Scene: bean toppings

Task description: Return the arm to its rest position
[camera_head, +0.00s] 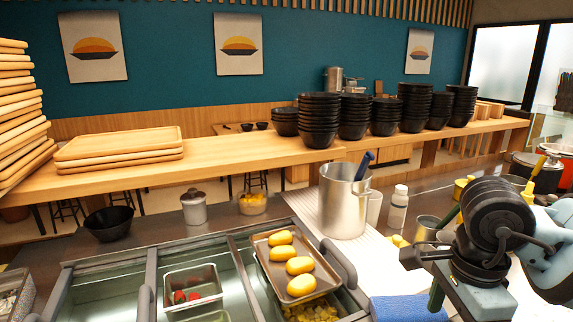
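My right arm (495,215) comes in from the right edge, with its black and grey links in front of the counter. The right gripper (425,260) is at the arm's left end, above the counter near a small metal cup (427,230). Its fingers are partly hidden and seen at an angle, so I cannot tell whether it is open or shut. A dark green piece shows below it, and I cannot tell if the gripper touches it. My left arm and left gripper are not in view.
A metal tray (264,258) with several yellow buns sits over the sunken counter bins. A steel pot (342,205) and a white bottle (398,207) stand behind. A blue cloth (405,308) lies in front. Stacked black bowls (319,120) line the wooden shelf.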

